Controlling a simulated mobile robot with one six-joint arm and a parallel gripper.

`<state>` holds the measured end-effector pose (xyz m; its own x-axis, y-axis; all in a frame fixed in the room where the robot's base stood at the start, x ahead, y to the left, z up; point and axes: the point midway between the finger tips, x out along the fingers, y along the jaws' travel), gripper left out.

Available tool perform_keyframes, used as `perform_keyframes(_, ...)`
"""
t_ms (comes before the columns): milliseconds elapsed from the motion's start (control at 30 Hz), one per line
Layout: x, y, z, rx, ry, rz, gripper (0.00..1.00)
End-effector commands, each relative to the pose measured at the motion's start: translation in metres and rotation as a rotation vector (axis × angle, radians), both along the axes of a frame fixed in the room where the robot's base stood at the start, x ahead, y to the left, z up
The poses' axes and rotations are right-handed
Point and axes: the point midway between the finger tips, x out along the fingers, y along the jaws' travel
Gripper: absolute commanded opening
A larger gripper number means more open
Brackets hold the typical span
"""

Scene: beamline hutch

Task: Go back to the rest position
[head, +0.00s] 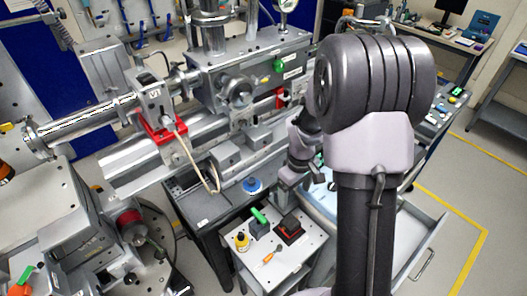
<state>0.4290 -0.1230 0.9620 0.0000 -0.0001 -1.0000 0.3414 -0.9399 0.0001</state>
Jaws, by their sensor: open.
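My arm rises in the front right of the head view, bends at the large grey elbow, and its wrist shows to the left of it. My gripper (290,178) is small in the view, pointing down just past the wrist, above the area between the dark bench and the small cart. The jaws are open, and I see nothing held between them. My arm hides part of what lies behind it.
A small cart (284,279) carries a yellow-topped item (242,240), a green-topped block (259,219), a black-and-red block (289,229) and an orange-handled tool (266,259). A blue round part (252,185) sits on the dark bench. An open drawer (415,245) juts out right. Beamline equipment (250,70) fills the left.

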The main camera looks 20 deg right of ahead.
Motion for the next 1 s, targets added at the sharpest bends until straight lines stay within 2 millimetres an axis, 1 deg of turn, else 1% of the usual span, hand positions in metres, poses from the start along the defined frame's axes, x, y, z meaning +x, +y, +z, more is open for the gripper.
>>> perform_keyframes(67,0.0,0.004,0.009,-0.001,-0.016,-0.018,0.8)
perform_keyframes(133,-0.002,0.018,0.038,-0.001,-0.064,-0.076,0.8)
perform_keyframes(167,-0.006,0.028,0.056,0.003,-0.095,-0.116,0.8)
perform_keyframes(200,-0.015,0.044,0.082,0.015,-0.14,-0.179,0.8)
perform_keyframes(233,-0.025,0.057,0.101,0.029,-0.177,-0.231,0.8)
perform_keyframes(267,-0.037,0.07,0.119,0.048,-0.21,-0.284,0.8)
perform_keyframes(300,-0.055,0.087,0.139,0.079,-0.255,-0.354,0.8)
perform_keyframes(367,-0.084,0.109,0.161,0.132,-0.314,-0.449,0.8)
perform_keyframes(400,-0.102,0.123,0.171,0.172,-0.345,-0.506,0.8)
perform_keyframes(500,-0.141,0.146,0.184,0.265,-0.398,-0.616,0.8)
perform_keyframes(600,-0.164,0.158,0.187,0.326,-0.421,-0.681,0.8)
perform_keyframes(733,-0.174,0.163,0.188,0.354,-0.428,-0.712,0.8)
perform_keyframes(1000,-0.173,0.163,0.189,0.354,-0.429,-0.711,0.8)
